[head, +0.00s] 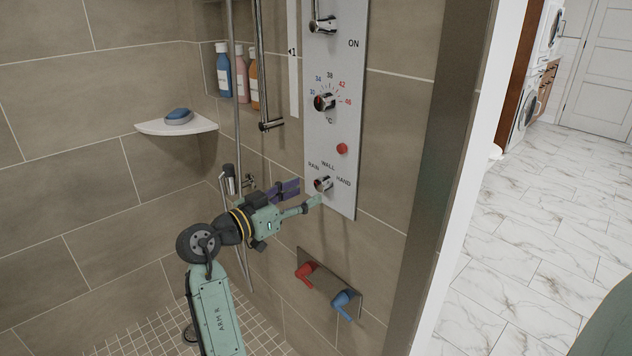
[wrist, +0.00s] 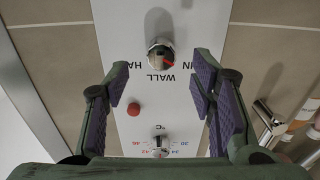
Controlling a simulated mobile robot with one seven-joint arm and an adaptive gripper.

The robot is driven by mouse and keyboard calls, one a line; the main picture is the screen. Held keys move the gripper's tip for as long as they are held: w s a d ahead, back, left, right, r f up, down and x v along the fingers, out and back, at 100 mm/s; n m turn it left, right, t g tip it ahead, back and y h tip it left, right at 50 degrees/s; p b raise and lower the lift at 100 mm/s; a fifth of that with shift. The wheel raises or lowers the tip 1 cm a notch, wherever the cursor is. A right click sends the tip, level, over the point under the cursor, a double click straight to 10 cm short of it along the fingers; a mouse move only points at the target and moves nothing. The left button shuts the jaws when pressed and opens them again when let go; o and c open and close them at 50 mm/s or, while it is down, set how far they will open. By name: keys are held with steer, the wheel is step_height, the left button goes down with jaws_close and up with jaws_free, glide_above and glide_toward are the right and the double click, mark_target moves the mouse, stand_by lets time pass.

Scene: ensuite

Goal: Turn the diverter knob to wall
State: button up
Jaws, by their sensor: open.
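The diverter knob (head: 323,184) is a small chrome knob low on the grey shower panel, with RAIN at its left, WALL above it and HAND at its right. In the wrist view, which shows the panel upside down, the knob (wrist: 159,54) has a red mark pointing lower right, between WALL and RAIN. My gripper (head: 302,195) is open in front of the panel's lower part. In the wrist view my gripper (wrist: 157,88) has its purple-padded fingers spread to either side of the panel, with the knob beyond them, roughly centred. I see no contact.
A red button (head: 342,149) and the temperature knob (head: 326,101) are above the diverter. Red (head: 305,270) and blue (head: 342,301) levers stick out below. A hand shower (head: 229,180) and rail stand left. A corner shelf (head: 177,125) holds soap; bottles stand in a niche.

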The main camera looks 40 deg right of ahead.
mark_target(318, 186)
steer(key=d, duration=0.1)
steer(key=d+p, duration=0.1)
steer(key=d, duration=0.3)
steer(key=shift+w+d, duration=0.15)
steer(key=shift+w, duration=0.1)
steer(key=shift+c, duration=0.5)
steer(key=c, duration=1)
